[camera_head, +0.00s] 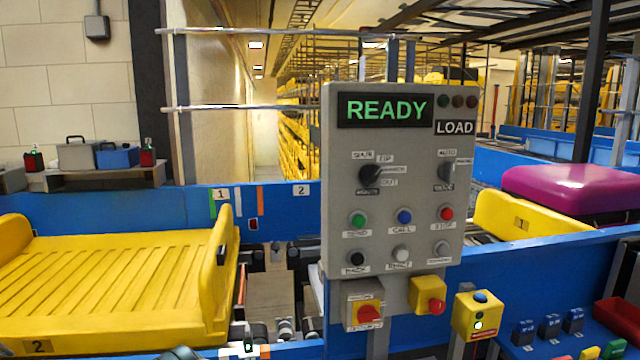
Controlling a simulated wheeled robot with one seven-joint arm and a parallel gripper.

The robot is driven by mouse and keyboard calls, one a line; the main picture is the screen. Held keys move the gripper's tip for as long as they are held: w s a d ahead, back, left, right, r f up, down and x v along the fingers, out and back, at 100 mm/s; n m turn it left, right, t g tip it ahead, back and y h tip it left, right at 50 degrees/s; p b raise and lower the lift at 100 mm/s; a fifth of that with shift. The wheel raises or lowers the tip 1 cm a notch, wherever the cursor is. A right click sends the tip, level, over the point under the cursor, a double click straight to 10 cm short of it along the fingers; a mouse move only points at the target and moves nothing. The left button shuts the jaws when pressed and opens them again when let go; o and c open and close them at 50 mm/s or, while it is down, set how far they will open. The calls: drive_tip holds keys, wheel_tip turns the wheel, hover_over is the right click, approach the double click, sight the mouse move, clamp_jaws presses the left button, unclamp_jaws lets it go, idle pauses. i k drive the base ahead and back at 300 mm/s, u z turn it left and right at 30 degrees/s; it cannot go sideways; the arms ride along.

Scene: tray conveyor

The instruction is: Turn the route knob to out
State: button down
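The route knob appears to be the black rotary knob (371,174) on the upper left of the grey control panel (335,215). Small labels stand around it; one to its lower right reads OUT (389,182). The label under the knob is too small to read surely. A light mark seems to point right from the knob, but I cannot tell its exact setting. A second black knob (446,172) sits to the right, with a label that seems to read AUTO above it. My gripper does not clearly show in this view, and nothing touches the knobs.
The panel display (385,109) reads READY, with LOAD beside it. Several push buttons sit below the knobs. A red-yellow switch (368,312) and a red stop button (435,306) hang underneath. A yellow tray (100,290) lies left; a magenta case (570,188) stands right.

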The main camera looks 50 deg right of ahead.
sight(369, 174)
drive_tip(key=z, duration=2.05)
